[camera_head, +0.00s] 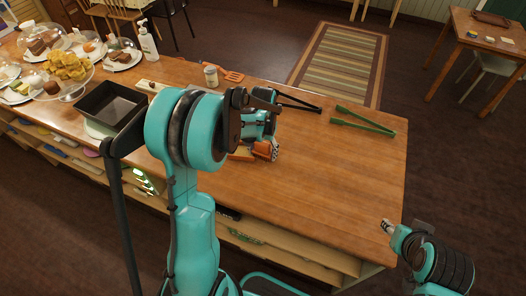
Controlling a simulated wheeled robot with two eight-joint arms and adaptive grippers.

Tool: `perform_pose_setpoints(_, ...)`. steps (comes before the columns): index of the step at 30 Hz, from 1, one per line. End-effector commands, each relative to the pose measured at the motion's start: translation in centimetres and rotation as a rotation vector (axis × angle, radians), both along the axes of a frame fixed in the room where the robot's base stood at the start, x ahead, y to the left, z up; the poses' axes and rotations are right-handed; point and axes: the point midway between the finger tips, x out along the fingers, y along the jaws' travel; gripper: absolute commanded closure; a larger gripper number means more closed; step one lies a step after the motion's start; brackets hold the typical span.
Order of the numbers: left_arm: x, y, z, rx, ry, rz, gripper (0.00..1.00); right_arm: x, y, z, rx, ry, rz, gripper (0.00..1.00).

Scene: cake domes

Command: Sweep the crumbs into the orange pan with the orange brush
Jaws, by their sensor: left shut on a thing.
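My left gripper (262,133) is over the middle of the wooden counter, shut on an orange object with a speckled end, seemingly the orange brush (264,150). Another flat orange piece, seemingly the orange pan (241,154), shows just left of the brush on the counter, partly hidden by my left arm. Whether the brush and pan touch is not clear. I cannot make out any crumbs; my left arm covers part of the counter. My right gripper (387,227) is off the counter's right edge, apart from everything, and its fingers are too small to judge.
The wooden counter (340,170) is clear at right. Green tongs (363,121), black tongs (298,103), an orange turner (232,76) and a jar (211,76) lie toward the back. A dark square tray (110,104), a cake stand (66,85), glass domes and a pump bottle (147,40) stand left.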

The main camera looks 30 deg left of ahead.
Motion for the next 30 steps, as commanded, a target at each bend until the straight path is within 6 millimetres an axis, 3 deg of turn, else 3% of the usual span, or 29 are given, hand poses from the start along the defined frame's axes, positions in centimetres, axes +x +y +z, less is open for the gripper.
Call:
perform_pose_setpoints(9, 0.1, -1.9, 0.1, -0.002, 0.000, -0.001, 0.68, 0.0, 0.0, -0.1, 0.000, 0.000, 0.000, 0.60)
perform_pose_setpoints(21, 0.0, 0.5, -0.2, -0.002, 0.000, 0.000, 0.67, 0.0, 0.0, -0.5, 0.000, 0.000, 0.000, 0.60)
perform_pose_setpoints(30, -0.1, 0.6, -0.2, -0.001, 0.000, -0.001, 0.67, 0.0, 0.0, -0.5, 0.000, 0.000, 0.000, 0.60)
